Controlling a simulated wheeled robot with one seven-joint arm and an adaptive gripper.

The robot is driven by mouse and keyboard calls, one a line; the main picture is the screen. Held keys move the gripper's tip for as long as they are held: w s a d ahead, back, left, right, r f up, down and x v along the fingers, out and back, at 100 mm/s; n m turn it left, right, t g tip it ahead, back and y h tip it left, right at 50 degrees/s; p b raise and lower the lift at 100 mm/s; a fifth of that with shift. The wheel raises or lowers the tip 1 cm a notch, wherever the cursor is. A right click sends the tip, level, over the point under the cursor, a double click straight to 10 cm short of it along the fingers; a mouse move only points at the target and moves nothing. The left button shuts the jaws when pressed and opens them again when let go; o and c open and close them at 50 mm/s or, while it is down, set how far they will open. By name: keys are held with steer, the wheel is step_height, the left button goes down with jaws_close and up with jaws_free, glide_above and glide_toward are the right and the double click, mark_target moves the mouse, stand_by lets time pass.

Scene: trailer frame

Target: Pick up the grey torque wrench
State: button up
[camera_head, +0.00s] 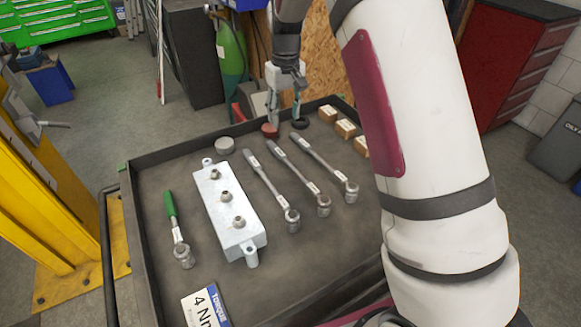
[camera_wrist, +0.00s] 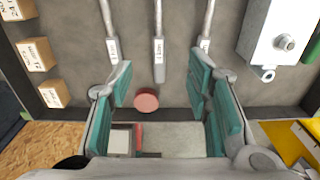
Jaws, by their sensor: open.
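Three grey torque wrenches lie side by side on the dark tray (camera_head: 165,262): a left one (camera_head: 266,182), a middle one (camera_head: 294,170) and a right one (camera_head: 322,165). Their handles point to the far edge and their heads toward me. A fourth wrench (camera_head: 172,215) has a green handle. My gripper (camera_head: 285,118) is open and empty above the tray's far edge, beyond the handle ends. In the wrist view, the middle wrench's handle end (camera_wrist: 158,66) shows between the spread teal fingers of my gripper (camera_wrist: 158,88). Labels on the handles are too small to read.
A red disc (camera_head: 270,130) lies below my gripper, with a black disc (camera_head: 301,123) and a grey disc (camera_head: 225,144) nearby. A metal block (camera_head: 246,215) stands left of the grey wrenches. Small boxes (camera_head: 345,128) line the right side. A "4 Nm" torque card (camera_head: 206,307) lies in front.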

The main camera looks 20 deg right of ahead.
glide_above(283, 156)
step_height(283, 156, down, 11)
steer(key=shift+d, duration=0.15)
steer(key=shift+f, duration=3.05)
jaws_close()
